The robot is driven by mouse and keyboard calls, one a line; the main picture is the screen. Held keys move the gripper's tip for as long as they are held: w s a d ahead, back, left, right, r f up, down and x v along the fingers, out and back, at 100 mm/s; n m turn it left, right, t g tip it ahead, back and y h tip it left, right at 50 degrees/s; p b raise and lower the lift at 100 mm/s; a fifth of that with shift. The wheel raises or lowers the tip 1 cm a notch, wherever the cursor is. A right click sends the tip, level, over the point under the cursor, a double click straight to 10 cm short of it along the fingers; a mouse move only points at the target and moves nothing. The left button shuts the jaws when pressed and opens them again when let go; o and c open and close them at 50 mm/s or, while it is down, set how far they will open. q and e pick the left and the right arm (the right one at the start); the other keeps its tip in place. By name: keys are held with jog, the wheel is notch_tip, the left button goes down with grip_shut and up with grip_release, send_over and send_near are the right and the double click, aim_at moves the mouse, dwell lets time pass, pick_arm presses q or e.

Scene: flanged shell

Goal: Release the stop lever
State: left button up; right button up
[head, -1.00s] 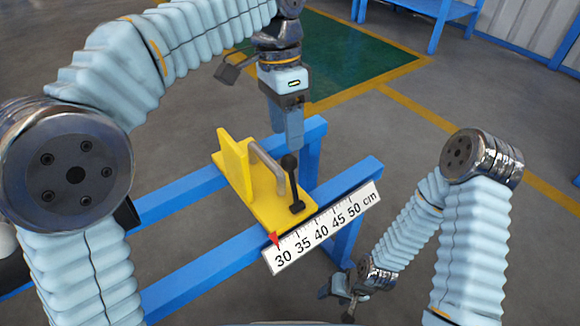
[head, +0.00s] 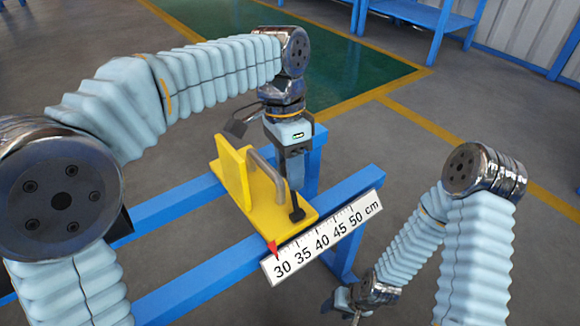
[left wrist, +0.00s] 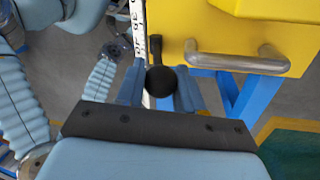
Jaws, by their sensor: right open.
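The stop lever (head: 297,213) is black and stands on the front right of a yellow carriage (head: 262,215). My left gripper (head: 296,183) is down over the lever's upper part and hides its knob in the head view. In the left wrist view the round black knob (left wrist: 161,81) sits between the two fingers of my left gripper (left wrist: 160,88). I cannot tell whether the fingers press on it. My right gripper (head: 350,306) is open, low at the bottom of the head view, away from the carriage.
The carriage rests on two blue rails (head: 185,287). It has an upright yellow plate and a grey bar handle (head: 267,174). A red pointer (head: 273,249) on it stands near 30 on the white centimetre scale (head: 322,238).

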pick_arm(q)
grip_shut()
jog(key=shift+s+d, duration=0.1)
jog(key=shift+s+d+r+t+y, duration=0.2)
jog(key=shift+s+d+t+y, duration=0.4)
jog(key=shift+s+t, duration=0.25)
jog(key=s+d+f+t+y+b, duration=0.3)
jog(key=s+d+f+t+y, duration=0.2)
jog(key=s+t+y, duration=0.2)
jog(key=shift+s+d+t+b, duration=0.35)
jog(key=shift+s+t, duration=0.05)
jog(key=shift+t, duration=0.85)
jog(key=shift+f, duration=0.1)
